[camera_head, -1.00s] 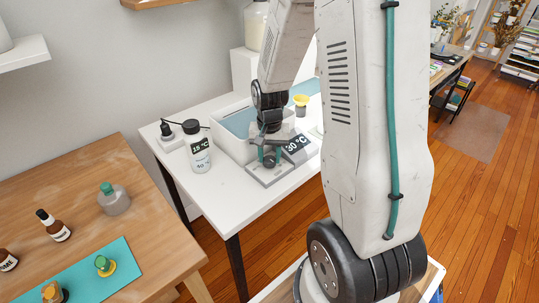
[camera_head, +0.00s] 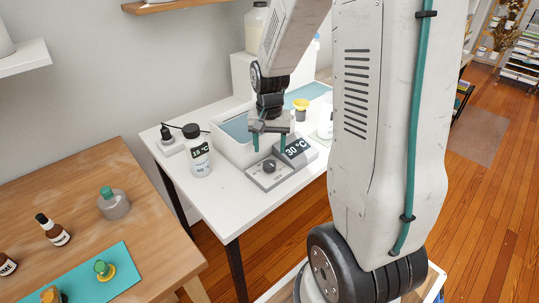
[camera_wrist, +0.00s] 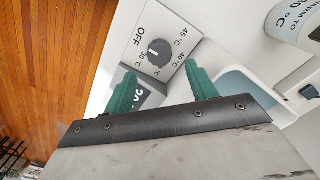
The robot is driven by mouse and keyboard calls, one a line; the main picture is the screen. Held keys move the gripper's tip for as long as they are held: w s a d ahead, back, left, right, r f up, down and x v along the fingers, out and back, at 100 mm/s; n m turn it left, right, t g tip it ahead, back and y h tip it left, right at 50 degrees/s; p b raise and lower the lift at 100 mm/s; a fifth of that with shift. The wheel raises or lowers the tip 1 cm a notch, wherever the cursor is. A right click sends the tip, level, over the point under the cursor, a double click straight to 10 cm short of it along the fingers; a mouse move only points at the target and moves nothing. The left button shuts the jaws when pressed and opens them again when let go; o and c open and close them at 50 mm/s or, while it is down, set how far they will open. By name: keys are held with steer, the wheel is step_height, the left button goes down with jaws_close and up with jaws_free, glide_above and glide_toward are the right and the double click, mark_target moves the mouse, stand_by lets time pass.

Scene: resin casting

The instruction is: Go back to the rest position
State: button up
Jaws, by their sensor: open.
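My gripper (camera_head: 269,141) is open and empty above the white table. It hangs over the dial panel of the water bath. The dark knob (camera_head: 269,166) sits on that grey panel below the fingers, apart from them. In the wrist view the knob (camera_wrist: 159,52) shows beyond the two green fingertips (camera_wrist: 160,80), its white mark pointing toward the 30 °C label. The display (camera_head: 297,148) reads 30 °C in the head view. The water bath (camera_head: 232,150) holds bluish water behind the gripper.
The wooden table (camera_head: 150,215) at left holds several bottles and a teal mat (camera_head: 120,268). The floor between the tables is clear.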

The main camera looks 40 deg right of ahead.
steer(key=shift+r, duration=1.1)
steer(key=shift+s, duration=0.1)
steer(key=s+a+r+n, duration=0.4)
steer(key=s+a+r, duration=0.3)
steer(key=s, duration=0.3)
steer(key=s+a+r+n+t, duration=0.1)
steer(key=s+a+r+n, duration=0.3)
steer(key=s+a+r, duration=0.3)
steer(key=shift+s+a+r+n, duration=0.4)
steer(key=shift+s+r, duration=0.35)
steer(key=shift+s, duration=0.8)
